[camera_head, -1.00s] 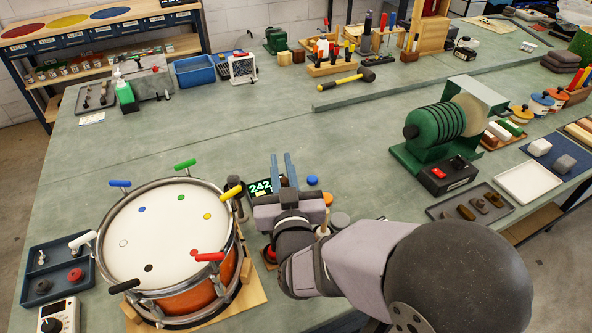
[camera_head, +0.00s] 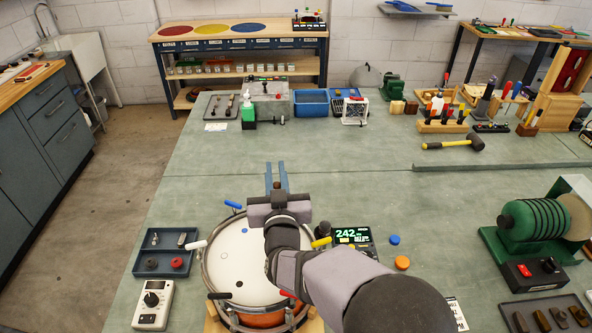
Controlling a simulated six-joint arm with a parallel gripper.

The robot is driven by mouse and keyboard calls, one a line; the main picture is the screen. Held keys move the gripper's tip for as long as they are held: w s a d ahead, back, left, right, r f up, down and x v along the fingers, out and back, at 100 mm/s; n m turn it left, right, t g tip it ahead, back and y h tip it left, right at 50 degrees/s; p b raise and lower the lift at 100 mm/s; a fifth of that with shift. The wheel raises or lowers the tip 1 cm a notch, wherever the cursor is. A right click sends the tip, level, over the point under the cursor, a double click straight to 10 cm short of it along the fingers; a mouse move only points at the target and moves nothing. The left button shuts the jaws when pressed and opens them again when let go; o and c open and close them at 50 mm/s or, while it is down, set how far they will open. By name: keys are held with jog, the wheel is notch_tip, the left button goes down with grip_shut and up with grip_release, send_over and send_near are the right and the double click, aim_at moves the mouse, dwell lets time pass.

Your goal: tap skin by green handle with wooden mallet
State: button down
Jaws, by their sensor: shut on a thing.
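The drum (camera_head: 235,265) stands at the front of the bench, its pale skin facing up. Its blue handle (camera_head: 233,205), white handle (camera_head: 196,245), yellow handle (camera_head: 321,242), red handle (camera_head: 288,294) and black handle (camera_head: 220,296) show at the rim. The green handle and the skin mark by it are hidden behind my gripper and arm. My gripper (camera_head: 276,177) is above the drum's far rim, its fingers pointing away. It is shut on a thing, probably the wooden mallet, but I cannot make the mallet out.
A display reading 242 (camera_head: 350,238) stands right of the drum. A tray (camera_head: 165,252) and a dial meter (camera_head: 153,303) lie left of it. A yellow-handled hammer (camera_head: 455,143) and the green drum machine (camera_head: 535,225) are to the right.

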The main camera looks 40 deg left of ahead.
jog(key=shift+s+a, duration=0.1)
jog(key=shift+a, duration=0.05)
notch_tip(320, 180, down, 6)
jog(key=b, duration=0.5)
notch_tip(320, 180, up, 5)
jog(key=p, duration=0.3)
jog(key=shift+r, duration=0.1)
dwell(0.4)
dwell(1.8)
